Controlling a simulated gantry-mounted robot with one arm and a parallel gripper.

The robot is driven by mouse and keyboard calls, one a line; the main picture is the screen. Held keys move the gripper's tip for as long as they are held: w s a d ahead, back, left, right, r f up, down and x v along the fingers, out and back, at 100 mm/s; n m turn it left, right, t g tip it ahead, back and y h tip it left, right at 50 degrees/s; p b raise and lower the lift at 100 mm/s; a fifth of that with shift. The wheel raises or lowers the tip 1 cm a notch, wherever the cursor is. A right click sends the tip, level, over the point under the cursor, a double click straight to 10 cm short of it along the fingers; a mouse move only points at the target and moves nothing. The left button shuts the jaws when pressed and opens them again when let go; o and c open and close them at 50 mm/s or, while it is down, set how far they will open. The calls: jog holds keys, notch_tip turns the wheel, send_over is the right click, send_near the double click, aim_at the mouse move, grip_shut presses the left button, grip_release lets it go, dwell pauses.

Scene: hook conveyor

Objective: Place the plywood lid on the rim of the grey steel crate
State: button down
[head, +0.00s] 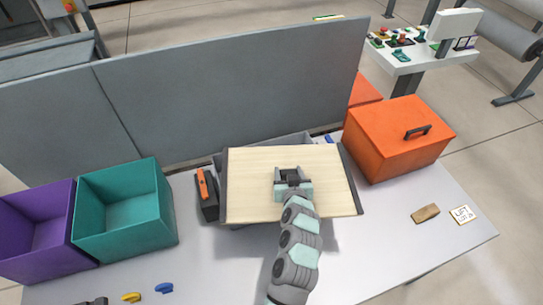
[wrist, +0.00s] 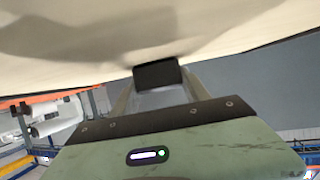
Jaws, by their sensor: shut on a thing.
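The plywood lid (head: 252,185) is a pale, flat board lying over the grey steel crate (head: 290,139) in the head view. The crate's grey walls show past the lid at the back, left and right. The rest of the crate is hidden. My gripper (head: 291,178) is at the middle of the lid, shut on its dark handle. In the wrist view the dark handle (wrist: 158,75) sits at the jaws, and the lid's pale surface (wrist: 150,25) fills the top. I cannot tell whether the lid touches the rim.
A teal bin (head: 125,215) and a purple bin (head: 38,228) stand at left. An orange lidded box (head: 398,135) stands right of the crate. A black and orange tool (head: 206,193) is close at the crate's left. A grey panel (head: 230,90) rises behind. The front right table is mostly clear.

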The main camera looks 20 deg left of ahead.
aim_at(272, 159)
jog(key=w+a+n+y+b, duration=0.1)
jog(key=w+a, duration=0.1)
jog(key=w+a+n+g+b, duration=0.1)
jog(key=w+a+b, duration=0.1)
jog(key=w+a, duration=0.1)
jog(key=w+a+y+b, duration=0.1)
jog(key=w+a, duration=0.1)
jog(key=a, duration=0.1)
jog(key=shift+w+n+y+b, duration=0.15)
jog(key=shift+n+y+b, duration=0.15)
jog(key=shift+n, duration=0.1)
jog(key=shift+w+a+r, duration=0.15)
jog(key=shift+w+a, duration=0.15)
jog(key=shift+a, duration=0.1)
jog(key=shift+f+b, duration=1.45)
jog(key=shift+f, duration=1.9)
jog(key=shift+f+b, duration=0.6)
jog(key=shift+b, duration=0.1)
jog(key=shift+c, duration=2.2)
grip_release()
jog(key=shift+s, duration=0.15)
